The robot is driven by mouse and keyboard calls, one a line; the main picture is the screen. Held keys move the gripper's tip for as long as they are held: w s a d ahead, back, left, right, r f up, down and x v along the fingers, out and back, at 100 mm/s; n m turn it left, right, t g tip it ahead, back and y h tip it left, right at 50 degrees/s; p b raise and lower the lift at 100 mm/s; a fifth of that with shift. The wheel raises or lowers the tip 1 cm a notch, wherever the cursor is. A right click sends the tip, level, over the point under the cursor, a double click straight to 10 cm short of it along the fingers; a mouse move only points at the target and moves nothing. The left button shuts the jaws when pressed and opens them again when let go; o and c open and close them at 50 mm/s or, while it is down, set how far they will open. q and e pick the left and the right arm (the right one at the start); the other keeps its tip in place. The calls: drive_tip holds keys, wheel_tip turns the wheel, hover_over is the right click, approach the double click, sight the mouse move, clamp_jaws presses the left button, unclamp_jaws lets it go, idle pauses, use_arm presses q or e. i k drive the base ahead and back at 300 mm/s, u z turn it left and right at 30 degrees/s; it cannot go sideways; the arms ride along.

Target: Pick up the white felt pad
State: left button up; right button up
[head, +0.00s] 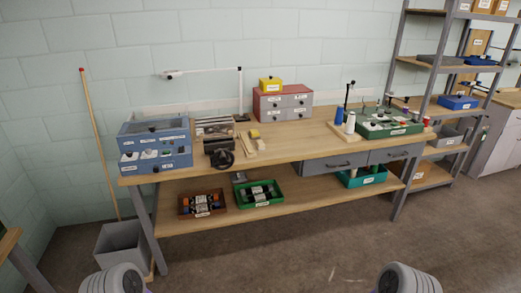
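I cannot make out a white felt pad in the head view; at this distance the small items on the workbench (290,150) are too small to tell apart. Pale items show in the blue box (155,146) at the bench's left end, and white spools stand by the green tray (372,131) at its right end. Neither gripper is in view. Only rounded grey parts of my own arms show at the bottom edge, well short of the bench.
A red-and-grey drawer unit (283,104) stands at the bench's back. The lower shelf (320,189) holds a brown tray (201,205), a green tray (258,194) and a teal bin (361,178). A grey bin (122,246) stands at left. The floor (300,250) before the bench is clear.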

sight(259, 144)
drive_tip(key=z, duration=0.35)
drive_tip(key=k, duration=0.25)
drive_tip(key=u, duration=1.25)
drive_tip(key=i, duration=1.6)
drive_tip(key=z, duration=1.2)
drive_tip(key=i, duration=0.8)
drive_tip(key=z, duration=0.85)
